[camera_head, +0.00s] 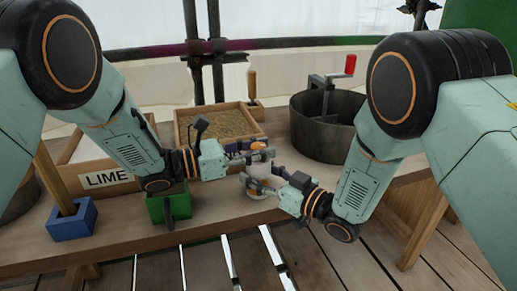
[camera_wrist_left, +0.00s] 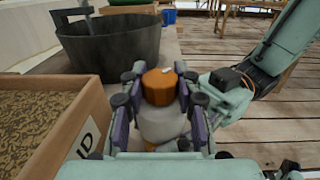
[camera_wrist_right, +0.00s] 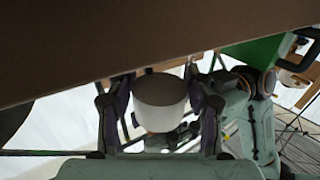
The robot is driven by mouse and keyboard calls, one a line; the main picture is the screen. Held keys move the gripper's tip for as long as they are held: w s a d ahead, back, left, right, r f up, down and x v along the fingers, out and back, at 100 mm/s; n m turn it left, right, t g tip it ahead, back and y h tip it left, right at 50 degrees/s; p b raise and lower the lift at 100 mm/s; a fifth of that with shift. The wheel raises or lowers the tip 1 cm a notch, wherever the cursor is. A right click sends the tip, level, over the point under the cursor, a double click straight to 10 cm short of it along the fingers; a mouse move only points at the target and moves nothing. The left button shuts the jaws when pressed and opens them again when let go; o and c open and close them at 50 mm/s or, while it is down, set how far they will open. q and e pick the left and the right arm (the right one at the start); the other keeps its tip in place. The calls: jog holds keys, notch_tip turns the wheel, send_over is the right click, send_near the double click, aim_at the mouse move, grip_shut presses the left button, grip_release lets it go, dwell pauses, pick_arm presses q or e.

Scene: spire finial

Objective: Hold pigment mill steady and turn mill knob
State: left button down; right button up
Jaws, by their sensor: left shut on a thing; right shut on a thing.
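The pigment mill (camera_head: 258,170) is a small pale, round body near the table's front edge, largely hidden by both grippers. In the left wrist view its orange mill knob (camera_wrist_left: 158,87) sits above the white body (camera_wrist_left: 160,125). My left gripper (camera_head: 262,153) is the higher one, its fingers closed on either side of the orange knob. My right gripper (camera_head: 258,177) is lower, closed around the white body. In the right wrist view only the white body (camera_wrist_right: 160,100) shows between the fingers.
A dark tub (camera_head: 325,130) with a red-handled crank stands to the right. A wooden tray of grain (camera_head: 218,122) is behind. A LIME box (camera_head: 105,180), a green box (camera_head: 168,205) and a blue block (camera_head: 72,222) are on the left.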

aim_at(258, 144)
pick_arm(q)
jog(key=shift+m+g+h, duration=0.6)
jog(key=shift+m+g, duration=1.1)
jog(key=shift+g, duration=0.9)
jog(key=c, duration=0.9)
grip_release()
jog(key=shift+c, duration=0.2)
notch_tip(258, 144, up, 10)
